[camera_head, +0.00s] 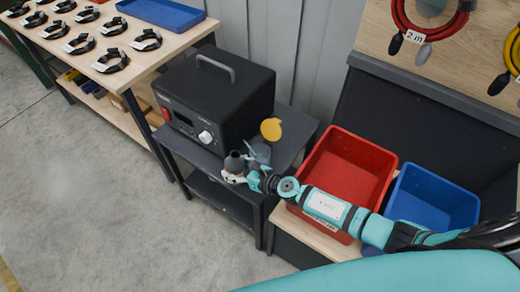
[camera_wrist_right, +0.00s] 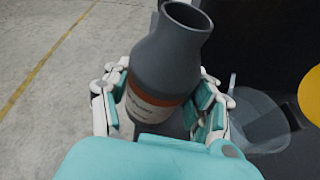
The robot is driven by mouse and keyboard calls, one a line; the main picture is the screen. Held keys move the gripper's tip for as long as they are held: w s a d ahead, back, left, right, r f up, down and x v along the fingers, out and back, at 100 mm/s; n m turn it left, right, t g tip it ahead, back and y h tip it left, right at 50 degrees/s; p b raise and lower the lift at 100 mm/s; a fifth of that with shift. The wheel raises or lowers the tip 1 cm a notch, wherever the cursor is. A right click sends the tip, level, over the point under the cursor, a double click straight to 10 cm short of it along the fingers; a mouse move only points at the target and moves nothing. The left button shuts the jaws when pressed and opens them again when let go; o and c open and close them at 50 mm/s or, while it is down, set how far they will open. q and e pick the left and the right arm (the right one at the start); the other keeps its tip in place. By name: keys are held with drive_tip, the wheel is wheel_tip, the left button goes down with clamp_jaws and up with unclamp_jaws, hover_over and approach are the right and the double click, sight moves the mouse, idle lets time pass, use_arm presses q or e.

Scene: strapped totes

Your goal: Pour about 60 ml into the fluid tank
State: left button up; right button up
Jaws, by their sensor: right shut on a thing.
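My right gripper (camera_head: 236,174) is shut on a dark grey bottle (camera_head: 234,162) at the front edge of the small dark stand. In the right wrist view the bottle (camera_wrist_right: 165,65) has an open neck, an orange band and a pale label, and sits between the fingers of the gripper (camera_wrist_right: 165,115). It looks roughly upright, and its contents cannot be seen. A clear, bluish vessel or funnel (camera_head: 260,152) stands just behind the bottle, apart from it; it also shows in the wrist view (camera_wrist_right: 262,122). Whether it is the fluid tank, I cannot tell. My left gripper is out of view.
A black box (camera_head: 215,95) with handle, dial and red button stands on the dark stand (camera_head: 290,125). A yellow disc (camera_head: 271,129) is beside it. A red bin (camera_head: 345,170) and blue bin (camera_head: 432,198) lie right. A wooden bench (camera_head: 100,50) holds several black straps.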

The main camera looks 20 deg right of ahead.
drive_tip(key=shift+f+n+h+p, duration=0.35)
drive_tip(key=shift+f+n+h, duration=0.25)
drive_tip(key=shift+f, duration=0.15)
